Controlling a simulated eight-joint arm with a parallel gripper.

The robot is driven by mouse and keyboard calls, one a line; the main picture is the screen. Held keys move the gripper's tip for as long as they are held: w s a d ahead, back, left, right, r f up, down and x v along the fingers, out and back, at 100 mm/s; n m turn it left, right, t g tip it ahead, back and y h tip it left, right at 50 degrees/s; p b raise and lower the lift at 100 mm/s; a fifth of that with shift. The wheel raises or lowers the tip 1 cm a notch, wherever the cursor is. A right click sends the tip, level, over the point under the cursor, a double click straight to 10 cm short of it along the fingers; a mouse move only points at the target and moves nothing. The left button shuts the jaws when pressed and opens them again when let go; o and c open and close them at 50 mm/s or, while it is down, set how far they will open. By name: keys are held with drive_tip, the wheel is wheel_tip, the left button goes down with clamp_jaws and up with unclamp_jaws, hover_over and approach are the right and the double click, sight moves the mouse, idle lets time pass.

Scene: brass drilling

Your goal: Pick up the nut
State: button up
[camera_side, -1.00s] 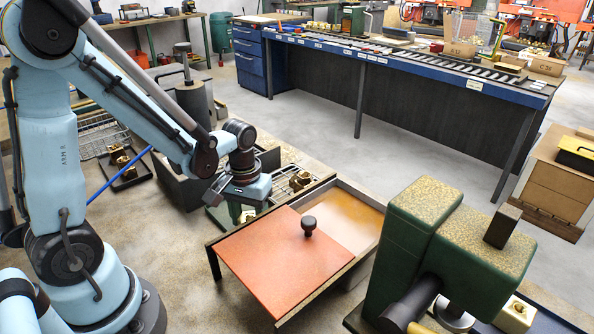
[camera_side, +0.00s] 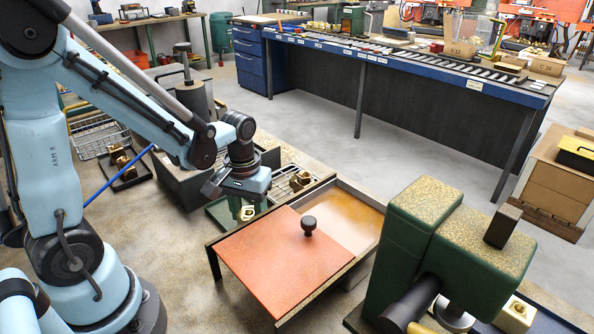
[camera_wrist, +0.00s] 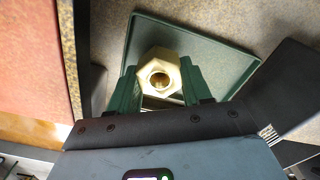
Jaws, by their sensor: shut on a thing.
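The brass hex nut (camera_wrist: 158,78) sits between the two green fingers of my gripper (camera_wrist: 158,88) in the wrist view, and the fingers are shut on its sides. In the side view the nut (camera_side: 248,213) shows below my gripper (camera_side: 245,205). A green tray (camera_wrist: 200,45) lies under the nut in the wrist view, and its rim (camera_side: 213,213) shows in the side view. I cannot tell how far the nut is above the tray.
A box with an orange-red lid (camera_side: 285,262) and black knob stands just right of my gripper. A wire rack (camera_side: 312,183) with brass parts is behind it. A green machine (camera_side: 430,240) stands at front right. A black tray (camera_side: 125,172) with brass pieces lies at left.

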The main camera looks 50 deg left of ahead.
sight(249, 213)
wheel_tip(249, 213, up, 8)
drive_tip(key=shift+f, duration=0.1)
drive_tip(key=w+d+r+m, duration=0.35)
drive_tip(key=w+d, duration=0.85)
drive_tip(key=d, duration=0.4)
drive_tip(key=shift+m, duration=0.25)
drive_tip(key=shift+s+a+f, duration=0.1)
drive_tip(key=shift+f, duration=3.05)
drive_tip(key=shift+a+f, duration=0.1)
drive_tip(key=shift+f, duration=3.05)
wheel_tip(249, 213, up, 10)
